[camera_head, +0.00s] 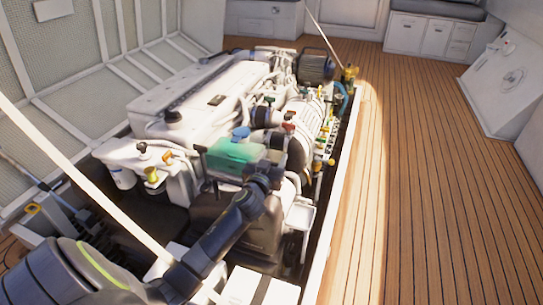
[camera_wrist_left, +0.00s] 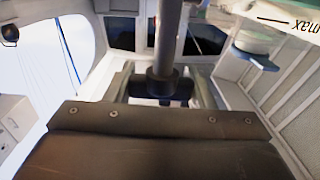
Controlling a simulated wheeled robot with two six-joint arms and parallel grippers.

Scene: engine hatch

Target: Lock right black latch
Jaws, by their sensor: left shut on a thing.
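My left arm comes in from the lower left in the head view, over the front of the engine. Its gripper (camera_head: 268,172) is beside the green tank, with its fingertips mostly hidden. In the left wrist view, my left gripper (camera_wrist_left: 165,92) is shut on a dark upright rod-like part (camera_wrist_left: 165,65) with a black collar at its base. I cannot tell whether this part is the right black latch, and I cannot make the latch out clearly in the head view. My right gripper is not in view.
The white engine (camera_head: 215,90) fills the open hatch. A green tank (camera_head: 235,155) with a blue cap (camera_head: 241,132) is close to my left gripper. A pale strut (camera_head: 85,180) crosses the left side. The wooden floor (camera_head: 430,180) to the right is clear.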

